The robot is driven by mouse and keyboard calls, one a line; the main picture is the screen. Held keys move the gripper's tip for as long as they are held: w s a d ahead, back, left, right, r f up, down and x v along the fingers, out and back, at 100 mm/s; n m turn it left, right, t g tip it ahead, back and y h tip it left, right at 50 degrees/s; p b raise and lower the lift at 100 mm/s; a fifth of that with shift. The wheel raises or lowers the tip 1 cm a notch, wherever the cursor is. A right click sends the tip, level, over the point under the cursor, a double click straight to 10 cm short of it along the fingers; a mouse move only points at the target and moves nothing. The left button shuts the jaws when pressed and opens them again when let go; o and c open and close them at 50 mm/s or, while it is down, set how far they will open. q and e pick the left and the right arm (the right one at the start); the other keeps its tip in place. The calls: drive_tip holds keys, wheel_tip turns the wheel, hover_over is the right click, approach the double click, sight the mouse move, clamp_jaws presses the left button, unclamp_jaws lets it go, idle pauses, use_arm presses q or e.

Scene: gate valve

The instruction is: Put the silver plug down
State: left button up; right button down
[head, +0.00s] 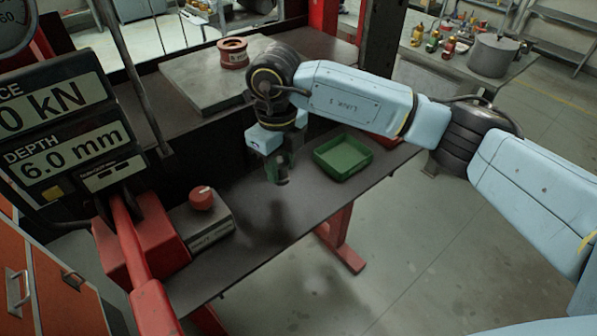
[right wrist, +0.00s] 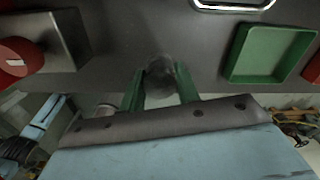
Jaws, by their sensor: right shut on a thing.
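My right gripper (head: 279,170) points down over the dark bench shelf (head: 262,213), left of the green tray. Its green fingers show in the right wrist view (right wrist: 161,88), shut on the silver plug (right wrist: 160,72), a dark grey rounded piece between the fingertips. In the head view only a small bit of the plug (head: 282,182) shows at the fingertips. I cannot tell whether its underside touches the shelf. My left gripper is not in view.
A shallow green tray (head: 343,158) sits right of the gripper, with a red tray (head: 388,141) behind it. A grey control box (head: 208,230) with a red knob (head: 201,198) stands left. A gauge display (head: 62,120) fills the left side. The shelf's front middle is clear.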

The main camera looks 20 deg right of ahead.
sight(280, 162)
drive_tip(key=shift+f, duration=2.75)
drive_tip(key=shift+f, duration=0.2)
drive_tip(key=c, duration=1)
unclamp_jaws()
drive_tip(key=shift+r, duration=0.1)
wheel_tip(280, 162, up, 12)
drive_tip(key=shift+r, duration=0.15)
